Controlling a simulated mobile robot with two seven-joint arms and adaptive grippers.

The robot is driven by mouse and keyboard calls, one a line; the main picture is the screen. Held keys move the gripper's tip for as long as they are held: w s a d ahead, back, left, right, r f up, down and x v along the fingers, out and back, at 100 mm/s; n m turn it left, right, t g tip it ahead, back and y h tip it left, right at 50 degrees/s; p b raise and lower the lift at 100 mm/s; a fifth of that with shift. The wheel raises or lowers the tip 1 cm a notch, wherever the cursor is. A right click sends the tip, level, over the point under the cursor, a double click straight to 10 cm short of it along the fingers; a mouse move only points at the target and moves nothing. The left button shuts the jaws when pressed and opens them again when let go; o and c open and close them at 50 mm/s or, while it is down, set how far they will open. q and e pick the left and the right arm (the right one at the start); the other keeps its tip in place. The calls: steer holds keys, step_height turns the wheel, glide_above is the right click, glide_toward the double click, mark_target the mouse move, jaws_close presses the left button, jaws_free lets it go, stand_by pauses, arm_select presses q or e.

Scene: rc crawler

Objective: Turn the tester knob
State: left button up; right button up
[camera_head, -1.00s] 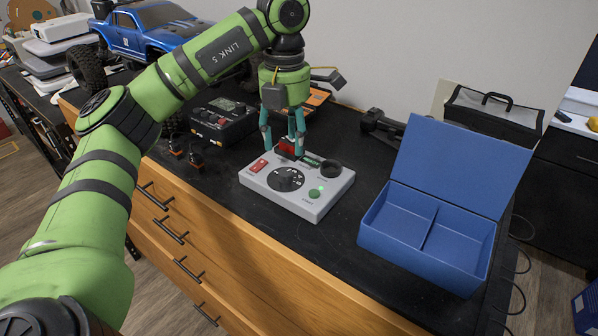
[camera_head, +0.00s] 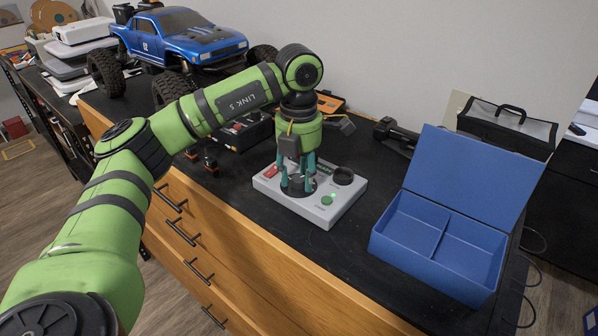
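The grey tester box (camera_head: 345,193) sits on the black bench top in the middle of the view. Its black round dial with the knob (camera_head: 298,188) is on the near left of its top face and is partly hidden by my fingers. My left gripper (camera_head: 297,186) points straight down over the dial, its teal fingers apart on either side of the knob. Whether the fingers touch the knob cannot be made out. A red switch (camera_head: 271,171), a green button (camera_head: 327,201) with a lit green spot, and a black round socket (camera_head: 343,176) are also on the box. My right gripper is not in view.
An open blue two-compartment box (camera_head: 388,246) stands to the right. A blue RC truck (camera_head: 180,40) is at the back left. A dark device (camera_head: 245,135) lies behind my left arm. A black-and-grey case (camera_head: 507,128) is at the back right.

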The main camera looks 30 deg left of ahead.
arm_select(q)
jaws_close()
steer(key=shift+f+m+b, duration=0.1)
steer(key=shift+m+b, duration=0.35)
steer(key=shift+m, duration=1.55)
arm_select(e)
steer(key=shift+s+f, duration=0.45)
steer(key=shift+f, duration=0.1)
arm_select(q)
steer(key=o, duration=0.6)
jaws_free()
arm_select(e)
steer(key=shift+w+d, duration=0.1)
